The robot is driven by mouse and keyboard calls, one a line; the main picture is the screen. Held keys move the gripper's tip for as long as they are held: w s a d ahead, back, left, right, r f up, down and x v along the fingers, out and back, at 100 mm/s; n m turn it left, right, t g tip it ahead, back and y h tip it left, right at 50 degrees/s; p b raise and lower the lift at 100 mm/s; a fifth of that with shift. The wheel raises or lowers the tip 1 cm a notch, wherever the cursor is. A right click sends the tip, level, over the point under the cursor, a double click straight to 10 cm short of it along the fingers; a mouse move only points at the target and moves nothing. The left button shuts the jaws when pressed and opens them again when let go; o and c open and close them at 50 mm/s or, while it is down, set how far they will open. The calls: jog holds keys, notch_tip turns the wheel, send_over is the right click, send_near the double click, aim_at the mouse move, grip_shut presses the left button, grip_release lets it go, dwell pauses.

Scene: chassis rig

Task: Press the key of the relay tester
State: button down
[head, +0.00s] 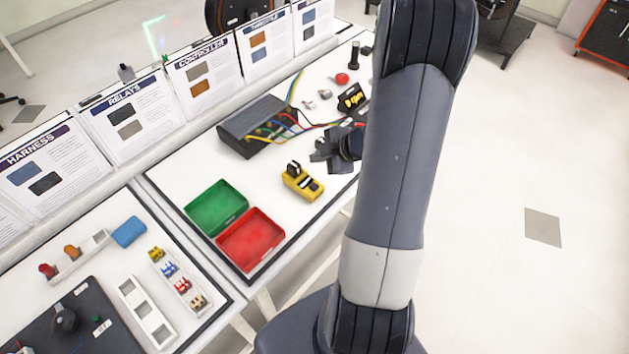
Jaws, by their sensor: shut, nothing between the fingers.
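A small yellow device (312,189), which I take to be the relay tester, sits on the white table board behind the red tray. A dark block stands upright at its left end, and a black part shows on its top face. Its key is too small to make out for sure. My gripper (322,157) is shut and empty. In the picture it is just above and to the right of the yellow device, apart from it. My arm hides part of the board's right side.
A green tray (188,211) and a red tray (219,251) stand in front of the yellow device. A black box (240,133) with coloured wires lies behind it. Sign cards line the left edge.

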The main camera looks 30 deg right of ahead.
aim_at(318, 187)
jog(key=shift+f, duration=0.2)
notch_tip(318, 187, down, 8)
jog(key=b, duration=0.9)
jog(key=shift+f, duration=0.25)
dwell(1.7)
jog(key=shift+f, duration=0.4)
jog(key=shift+f+b, duration=0.35)
jog(key=shift+f, duration=0.1)
dwell(0.6)
jog(key=shift+r, duration=0.1)
jog(key=shift+r+p, duration=0.8)
jog(key=shift+p, duration=0.25)
jog(key=shift+r, duration=0.1)
